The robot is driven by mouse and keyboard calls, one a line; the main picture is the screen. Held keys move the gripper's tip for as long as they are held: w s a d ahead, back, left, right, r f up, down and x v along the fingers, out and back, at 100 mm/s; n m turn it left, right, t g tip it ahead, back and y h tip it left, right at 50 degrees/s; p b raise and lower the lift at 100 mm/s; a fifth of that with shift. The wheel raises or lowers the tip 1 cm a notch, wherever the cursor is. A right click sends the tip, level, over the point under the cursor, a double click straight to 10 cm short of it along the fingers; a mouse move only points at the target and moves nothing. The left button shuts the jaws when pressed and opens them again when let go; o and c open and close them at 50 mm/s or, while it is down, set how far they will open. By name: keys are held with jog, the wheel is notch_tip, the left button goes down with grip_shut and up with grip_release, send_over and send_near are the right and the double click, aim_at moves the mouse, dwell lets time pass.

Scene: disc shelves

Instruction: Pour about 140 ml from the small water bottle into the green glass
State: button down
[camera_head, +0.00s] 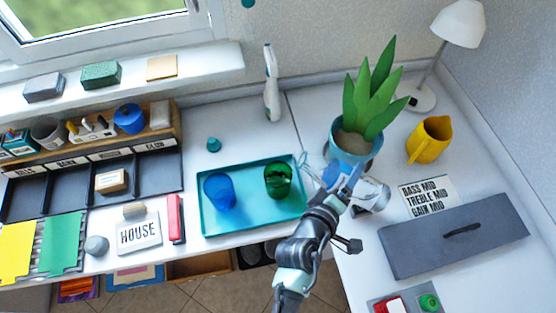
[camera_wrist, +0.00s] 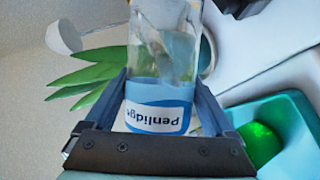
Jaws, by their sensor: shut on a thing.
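My gripper (camera_head: 345,180) is shut on the small water bottle (camera_head: 373,193), a clear bottle with a blue and white label. In the wrist view the bottle (camera_wrist: 160,95) sits between the fingers, its label text upside down and its upper end out of frame. In the head view it looks tipped well over, just right of the tray. The green glass (camera_head: 278,181) stands upright on the right part of the teal tray (camera_head: 250,215); it also shows in the wrist view (camera_wrist: 262,145). No stream of water is visible, and the level in the glass is unclear.
A blue glass (camera_head: 219,193) stands on the tray's left part. A potted plant (camera_head: 355,150) is close behind my gripper. A yellow jug (camera_head: 430,140), a lamp (camera_head: 424,98) and a grey box (camera_head: 453,242) are on the right. A small teal cap (camera_head: 214,145) lies behind the tray.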

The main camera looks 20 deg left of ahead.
aim_at(331, 177)
jog(key=shift+a+m, duration=0.15)
jog(key=shift+m, duration=0.15)
jog(key=shift+a+r+p, duration=0.1)
jog(key=shift+r+p, duration=0.1)
jog(key=shift+p, duration=0.15)
jog(key=shift+a+m+y, duration=0.1)
jog(key=shift+m+y, duration=0.2)
jog(key=shift+y, duration=0.1)
jog(key=shift+p, duration=0.4)
dwell(0.9)
jog(key=shift+a+r+p, duration=0.15)
jog(key=shift+r+p, duration=0.25)
jog(key=shift+p, duration=0.3)
jog(key=m+p, duration=0.1)
jog(key=a+y+p, duration=0.1)
jog(key=shift+a+f+m+y+p, duration=0.25)
jog(key=shift+f+m+y+p, duration=0.05)
jog(key=shift+f+m, duration=0.1)
jog(key=shift+a+f+m+g+y+p, duration=0.35)
jog(key=shift+f+m+p, duration=0.15)
jog(key=shift+p, duration=0.85)
